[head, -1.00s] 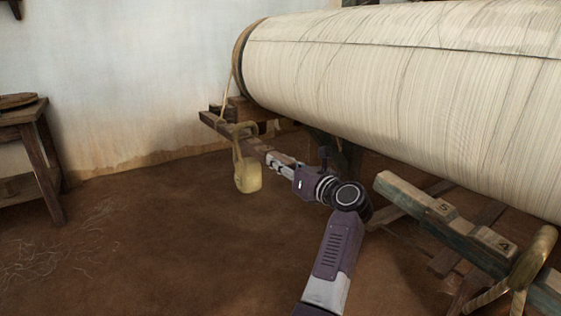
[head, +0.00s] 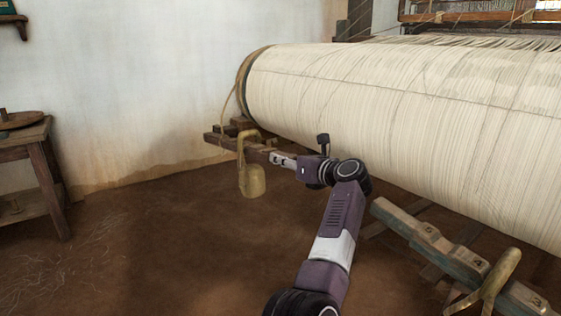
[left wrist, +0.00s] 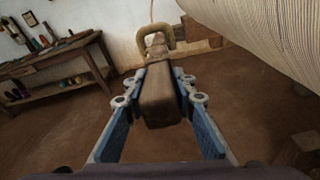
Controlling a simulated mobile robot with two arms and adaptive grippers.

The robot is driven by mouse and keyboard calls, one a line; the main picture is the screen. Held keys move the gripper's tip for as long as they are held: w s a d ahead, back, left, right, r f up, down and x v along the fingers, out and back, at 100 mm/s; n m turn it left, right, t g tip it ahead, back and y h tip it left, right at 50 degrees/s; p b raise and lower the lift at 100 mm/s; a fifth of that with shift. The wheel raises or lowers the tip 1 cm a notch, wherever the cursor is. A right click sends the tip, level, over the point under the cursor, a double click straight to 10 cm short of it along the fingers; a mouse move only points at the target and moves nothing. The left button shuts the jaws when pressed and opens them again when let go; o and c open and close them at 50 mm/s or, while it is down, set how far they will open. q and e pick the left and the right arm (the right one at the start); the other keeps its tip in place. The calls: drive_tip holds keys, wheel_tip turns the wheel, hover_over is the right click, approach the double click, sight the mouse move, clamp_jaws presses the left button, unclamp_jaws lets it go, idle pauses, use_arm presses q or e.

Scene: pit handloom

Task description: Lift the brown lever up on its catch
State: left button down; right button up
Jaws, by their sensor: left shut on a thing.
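The brown lever (head: 222,139) is a wooden bar below the left end of the big cream warp roll (head: 390,110). A brass-coloured weight (head: 252,182) hangs on it by a hooked top. My left gripper (head: 278,158) is shut on the lever's near end. In the left wrist view the lever (left wrist: 160,98) lies between the two blue fingers of my left gripper (left wrist: 160,92), with the hook (left wrist: 156,38) around it farther along. I cannot make out the catch for certain. My right gripper is out of view.
A numbered, notched bar (head: 440,248) with a brass hook (head: 488,285) lies at the lower right. A wooden table (head: 40,145) stands at the left by the wall. The brown floor between table and lever is clear.

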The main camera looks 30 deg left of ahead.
use_arm(q)
drive_tip(key=shift+f, duration=0.15)
drive_tip(key=c, duration=1.6)
unclamp_jaws()
wheel_tip(320, 180, up, 10)
drive_tip(key=shift+r, duration=0.1)
